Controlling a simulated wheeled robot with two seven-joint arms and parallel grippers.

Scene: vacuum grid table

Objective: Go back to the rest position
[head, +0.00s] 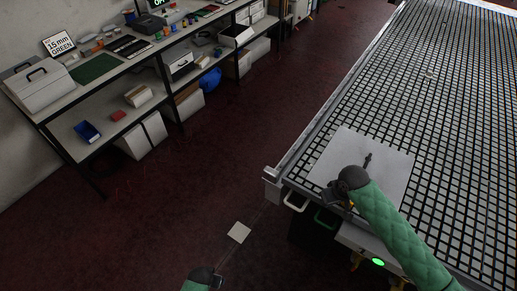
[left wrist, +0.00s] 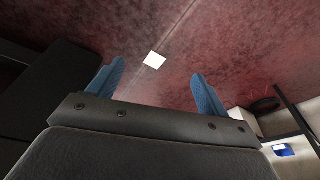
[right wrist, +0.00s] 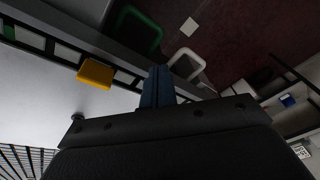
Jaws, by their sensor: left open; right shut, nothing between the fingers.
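My left gripper (head: 206,277) is low at the bottom edge of the head view, over the floor and away from the table. In the left wrist view its blue fingers (left wrist: 157,72) are spread with nothing between them. My right gripper (head: 342,193) is at the near left corner of the grid table (head: 450,75), in front of a pale plate (head: 334,158) lying on the grid. In the right wrist view its blue fingers (right wrist: 158,72) are closed together and empty. My right forearm hides part of the plate and table edge.
A small dark part (head: 367,161) is on the plate. A white handle (head: 296,201) and a green handle (head: 325,218) stick out from the table's end. A yellow block (right wrist: 95,73) is near the right fingers. A white square (head: 239,232) lies on open floor. Shelving (head: 130,65) stands left.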

